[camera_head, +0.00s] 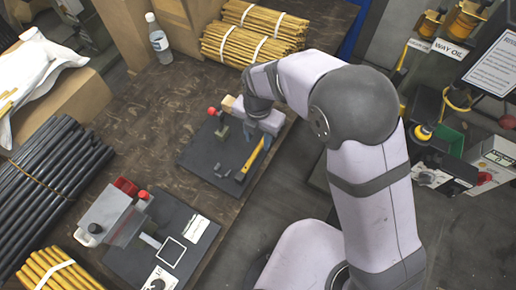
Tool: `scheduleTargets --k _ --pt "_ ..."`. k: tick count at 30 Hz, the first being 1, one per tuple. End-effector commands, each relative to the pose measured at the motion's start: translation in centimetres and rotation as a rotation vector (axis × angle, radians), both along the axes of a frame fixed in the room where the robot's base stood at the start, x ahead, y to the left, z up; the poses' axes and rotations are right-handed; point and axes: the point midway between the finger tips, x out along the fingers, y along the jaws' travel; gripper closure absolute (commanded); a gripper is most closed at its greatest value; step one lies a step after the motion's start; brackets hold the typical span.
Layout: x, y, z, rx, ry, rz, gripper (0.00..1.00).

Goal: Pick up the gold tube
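A short gold tube (253,156) lies at the right side of a dark press plate (205,154), slanting up to the right. My gripper (250,138) reaches down over this plate, close to the tube's upper end. The fingers are small and partly hidden by the wrist. I cannot tell whether they touch the tube or are open or shut. Two banded bundles of gold tubes (236,46) lie at the back of the table, and another bundle (50,273) is at the bottom left.
A second press (115,213) with a red part stands on a dark plate at the front. Black rods (50,160) are stacked at left. A clear bottle (158,40) stands at the back beside cardboard boxes. The brown tabletop (150,125) is bare between the presses and bottle.

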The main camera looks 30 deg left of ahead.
Motion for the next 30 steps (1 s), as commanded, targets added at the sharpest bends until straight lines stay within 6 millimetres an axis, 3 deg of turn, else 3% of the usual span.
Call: scheduleTargets --k 10,21,30 --pt "0.1 0.0 -1.3 -0.001 0.001 -0.002 0.63" --pt "0.2 0.1 -5.2 0.000 0.000 -0.002 0.63" --pt "0.3 0.2 -5.7 0.001 -0.001 -0.002 0.63"
